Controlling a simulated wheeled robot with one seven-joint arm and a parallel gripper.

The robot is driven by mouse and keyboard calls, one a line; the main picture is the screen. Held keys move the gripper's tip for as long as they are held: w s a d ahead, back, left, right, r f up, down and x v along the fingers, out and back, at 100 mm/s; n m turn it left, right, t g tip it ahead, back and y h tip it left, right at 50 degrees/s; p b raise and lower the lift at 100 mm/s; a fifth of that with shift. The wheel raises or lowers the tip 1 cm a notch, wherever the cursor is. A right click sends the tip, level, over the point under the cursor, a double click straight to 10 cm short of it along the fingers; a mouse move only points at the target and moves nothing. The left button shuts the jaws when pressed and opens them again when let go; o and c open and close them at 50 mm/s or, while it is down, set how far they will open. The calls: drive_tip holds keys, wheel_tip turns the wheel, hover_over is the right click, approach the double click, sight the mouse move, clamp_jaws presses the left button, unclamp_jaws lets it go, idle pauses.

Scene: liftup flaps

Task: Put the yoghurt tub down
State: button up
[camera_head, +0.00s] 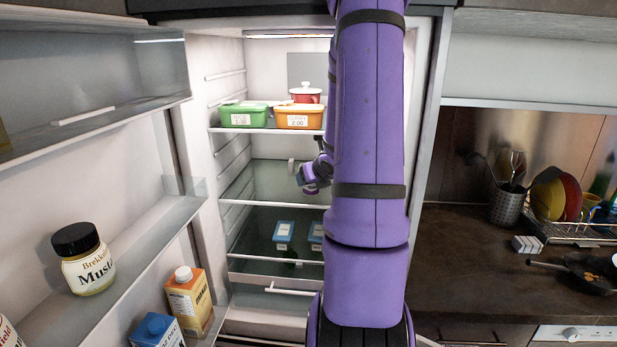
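My gripper (300,174) is inside the open fridge, at the level of the middle glass shelf (262,180). My purple arm hides part of it. A small pale piece shows at its left tip; I cannot tell whether this is a finger or part of a held thing. I cannot make out a yoghurt tub for certain, and the fingers are too small to read as open or shut.
The upper shelf bears a green container (244,115), an orange container (298,117) and a red pot (305,95). Blue-and-white packs (284,231) lie lower down. The open door at left holds a mustard jar (83,260) and cartons (188,298). The middle shelf's left part looks clear.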

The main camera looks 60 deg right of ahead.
drive_tip(key=shift+f, duration=0.2)
drive_tip(key=o, duration=1.1)
drive_tip(key=shift+f, duration=0.1)
